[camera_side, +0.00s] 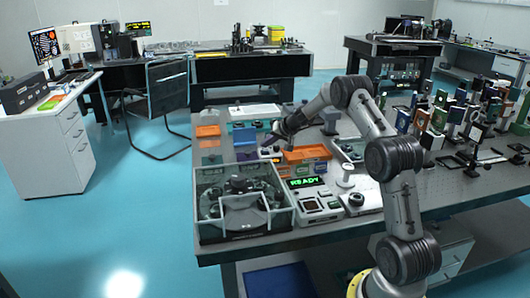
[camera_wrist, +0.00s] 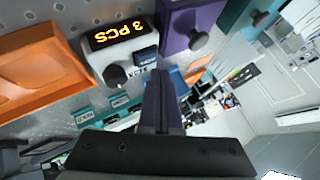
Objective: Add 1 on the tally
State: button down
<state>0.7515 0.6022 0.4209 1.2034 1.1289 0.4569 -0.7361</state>
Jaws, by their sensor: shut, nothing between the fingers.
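The tally counter, a small light-grey box (camera_wrist: 125,55) with an amber display (camera_wrist: 124,32), is in the upper middle of the wrist view. Its display is upside down there and appears to read "3 PCS". A black round knob or button (camera_wrist: 115,76) is on its face beside a dark blue label. My gripper (camera_wrist: 160,75) is shut and empty. Its dark fingertips overlap the counter's right side in the wrist view; I cannot tell whether they touch it. In the side view my gripper (camera_side: 272,138) hangs low over the table near the small bins.
An orange tray (camera_wrist: 40,62) lies left of the counter in the wrist view. A purple box (camera_wrist: 208,14) with a black knob stands right of it. In the side view a glass-walled instrument (camera_side: 240,232) and a device reading "READY" (camera_side: 305,182) stand in front.

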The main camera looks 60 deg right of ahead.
aim_at(267, 152)
jog(key=shift+f, duration=0.4)
jog(key=shift+f, duration=0.5)
dwell(0.8)
jog(key=shift+r, duration=0.85)
jog(key=shift+r, duration=2.55)
